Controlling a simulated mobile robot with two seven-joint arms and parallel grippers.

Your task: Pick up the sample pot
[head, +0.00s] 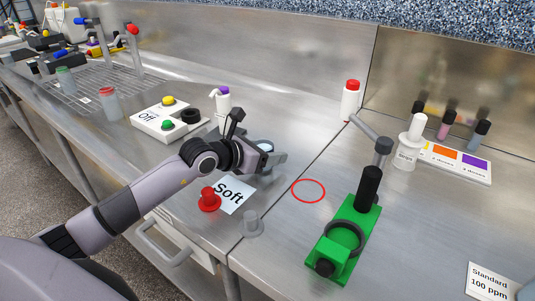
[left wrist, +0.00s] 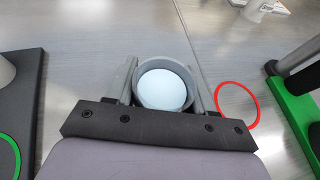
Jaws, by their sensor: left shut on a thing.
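The sample pot appears to be the grey round cup with a pale blue top or content. It sits between the fingers of my left gripper (head: 272,160), and in the head view the gripper hides most of it. The left wrist view shows the pot (left wrist: 165,88) from above, with a finger touching it on each side. My left gripper is shut on it, over the steel counter just behind the "Soft" card (head: 234,193). I cannot tell whether the pot's base touches the counter. My right gripper is not in view.
A red ring outline (head: 309,190) lies on bare counter right of the gripper. A red knob (head: 208,200) and grey knob (head: 252,222) are in front. A white control box (head: 167,122) stands behind left.

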